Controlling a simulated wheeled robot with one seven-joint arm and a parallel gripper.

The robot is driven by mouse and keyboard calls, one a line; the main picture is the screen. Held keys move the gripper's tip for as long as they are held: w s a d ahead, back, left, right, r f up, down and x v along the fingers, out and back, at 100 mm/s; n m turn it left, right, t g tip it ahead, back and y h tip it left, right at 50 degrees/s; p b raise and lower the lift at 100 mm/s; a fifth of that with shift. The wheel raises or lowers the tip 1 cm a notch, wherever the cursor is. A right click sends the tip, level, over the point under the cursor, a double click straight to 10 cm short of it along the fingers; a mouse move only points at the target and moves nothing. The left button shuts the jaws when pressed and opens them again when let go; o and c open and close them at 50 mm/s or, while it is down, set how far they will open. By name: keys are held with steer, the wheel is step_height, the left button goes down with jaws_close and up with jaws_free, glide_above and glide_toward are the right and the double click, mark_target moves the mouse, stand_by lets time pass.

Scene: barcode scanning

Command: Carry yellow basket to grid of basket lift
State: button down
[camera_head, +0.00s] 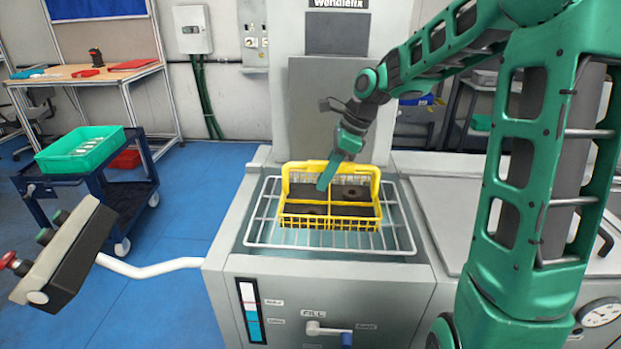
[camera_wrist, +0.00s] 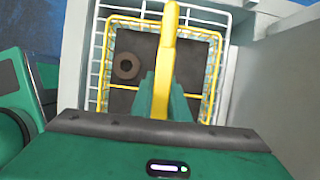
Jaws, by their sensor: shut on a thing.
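The yellow basket (camera_head: 330,222) is a wire basket with dark parts in its compartments. In the head view it is over the white wire grid (camera_head: 255,235) of the basket lift, within the grid's outline; I cannot tell whether it touches the grid. My gripper (camera_head: 330,178) is above the basket at its raised yellow handle. In the wrist view my gripper (camera_wrist: 163,100) is shut on the handle (camera_wrist: 168,50), and a round dark part (camera_wrist: 126,66) lies in the basket below. The grid also shows in the wrist view (camera_wrist: 98,60). The basket looks level.
A grey machine column (camera_head: 325,110) stands behind the lift. A control panel on an arm (camera_head: 65,245) juts out at the left. A blue cart (camera_head: 120,195) carries a green crate (camera_head: 80,155). A flat machine top (camera_head: 440,200) lies to the right.

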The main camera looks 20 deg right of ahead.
steer(key=shift+f, duration=0.1)
steer(key=c, duration=2.1)
jaws_free()
steer(key=shift+f, duration=0.1)
steer(key=o, duration=0.4)
steer(key=v, duration=1.2)
steer(key=shift+d+r, duration=0.1)
steer(key=shift+r, duration=0.15)
steer(key=shift+s+f, duration=0.1)
